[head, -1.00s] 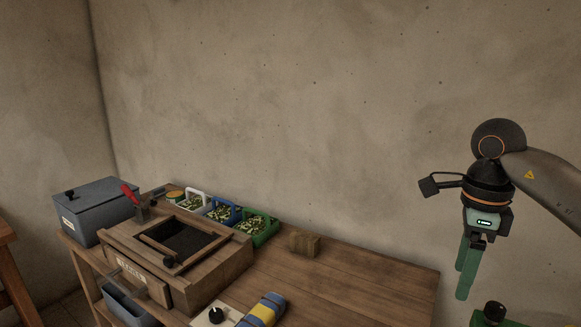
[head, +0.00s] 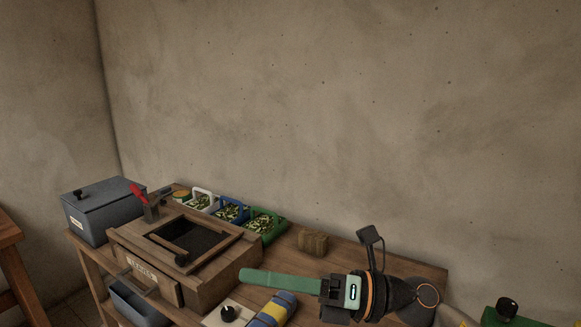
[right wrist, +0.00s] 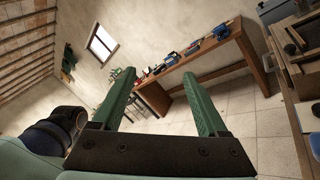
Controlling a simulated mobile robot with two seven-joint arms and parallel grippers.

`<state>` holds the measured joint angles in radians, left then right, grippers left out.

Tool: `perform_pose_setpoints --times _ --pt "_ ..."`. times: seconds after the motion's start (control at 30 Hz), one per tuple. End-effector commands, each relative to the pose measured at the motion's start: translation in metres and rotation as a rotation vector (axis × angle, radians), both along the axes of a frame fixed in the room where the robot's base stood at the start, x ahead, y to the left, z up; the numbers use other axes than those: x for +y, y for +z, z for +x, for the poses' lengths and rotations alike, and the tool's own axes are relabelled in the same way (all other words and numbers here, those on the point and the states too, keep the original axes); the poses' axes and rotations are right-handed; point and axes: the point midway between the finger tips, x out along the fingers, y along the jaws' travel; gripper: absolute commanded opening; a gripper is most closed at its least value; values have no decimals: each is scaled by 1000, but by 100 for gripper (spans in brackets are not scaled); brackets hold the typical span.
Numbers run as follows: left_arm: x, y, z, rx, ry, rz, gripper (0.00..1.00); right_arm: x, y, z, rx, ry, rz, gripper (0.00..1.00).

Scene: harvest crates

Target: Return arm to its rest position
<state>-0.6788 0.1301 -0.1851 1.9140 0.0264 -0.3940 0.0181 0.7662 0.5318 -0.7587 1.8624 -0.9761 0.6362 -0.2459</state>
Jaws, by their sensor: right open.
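My right gripper (head: 246,276) is in the lower middle of the head view, with its green fingers pointing left over the wooden workbench. Seen nearly side-on there, its two fingers overlap. In the right wrist view the two green fingers of this gripper (right wrist: 159,76) are spread apart with nothing between them. The right arm comes in from the lower right of the head view. My left gripper is in neither view.
The workbench (head: 375,262) carries a wooden box (head: 215,292), small white, blue and green crates (head: 280,233), a wooden block (head: 313,242) and a blue-and-yellow striped bundle (head: 270,312). A grey lidded bin (head: 100,218) stands left. The wall above is clear.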

Motion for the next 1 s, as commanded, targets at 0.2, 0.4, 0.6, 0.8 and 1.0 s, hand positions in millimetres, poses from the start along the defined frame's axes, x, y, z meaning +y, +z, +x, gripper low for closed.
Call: perform_pose_setpoints --times 0.2,0.4,0.6,0.8,1.0 --pt "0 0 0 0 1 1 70 -41 23 35 441 -268 494 76" --pt "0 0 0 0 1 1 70 -116 -31 70 913 -582 849 76" --pt "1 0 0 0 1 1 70 -188 -145 56 1414 -953 1095 76" --pt "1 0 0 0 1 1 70 -230 -257 -20 1871 -1332 1204 76" --pt "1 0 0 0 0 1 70 -243 -312 -94 2143 -1591 1206 76"
